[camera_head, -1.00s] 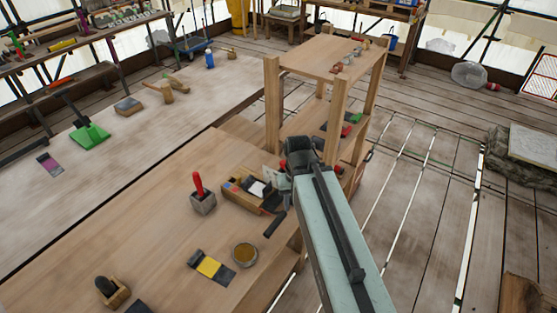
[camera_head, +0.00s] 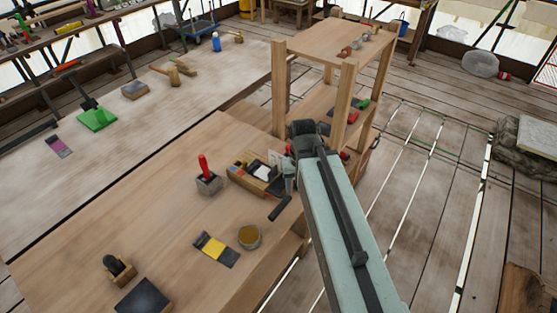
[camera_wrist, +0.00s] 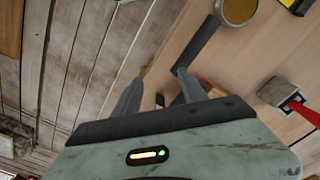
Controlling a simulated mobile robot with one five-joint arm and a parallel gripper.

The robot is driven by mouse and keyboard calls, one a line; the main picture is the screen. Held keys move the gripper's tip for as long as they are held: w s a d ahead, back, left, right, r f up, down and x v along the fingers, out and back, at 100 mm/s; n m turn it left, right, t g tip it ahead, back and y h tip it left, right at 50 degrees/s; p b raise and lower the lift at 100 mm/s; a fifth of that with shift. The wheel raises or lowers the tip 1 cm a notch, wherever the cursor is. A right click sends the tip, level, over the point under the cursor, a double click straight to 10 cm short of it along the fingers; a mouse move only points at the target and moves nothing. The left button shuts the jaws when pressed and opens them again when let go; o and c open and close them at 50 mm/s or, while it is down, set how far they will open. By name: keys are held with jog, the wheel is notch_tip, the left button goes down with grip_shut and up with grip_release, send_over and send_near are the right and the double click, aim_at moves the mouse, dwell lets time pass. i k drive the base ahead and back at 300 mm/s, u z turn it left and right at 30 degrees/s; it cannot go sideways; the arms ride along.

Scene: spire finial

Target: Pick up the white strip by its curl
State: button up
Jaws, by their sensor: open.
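My gripper (camera_head: 287,172) hangs over the right edge of the wooden workbench, beside a small wooden tray (camera_head: 240,182). In the wrist view its two grey fingers stand apart with nothing between them (camera_wrist: 157,92). A small white piece (camera_head: 262,171) lies in the tray, just left of my gripper; I cannot tell whether it is the white strip, and no curl can be made out. A pale upright card (camera_head: 275,157) shows right behind it, partly hidden by my gripper. My arm hides part of the bench edge.
A grey block with a red handle (camera_head: 208,183), a bowl (camera_head: 249,237), a dark bar (camera_head: 279,208) and a yellow-and-black card (camera_head: 216,249) lie on the bench (camera_head: 150,210). A wooden shelf stand (camera_head: 280,90) rises behind my gripper. Plank floor is open at right.

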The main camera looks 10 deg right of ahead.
aim_at(256, 169)
jog(key=u, duration=4.2)
jog(key=k, duration=0.8)
jog(key=z, duration=0.5)
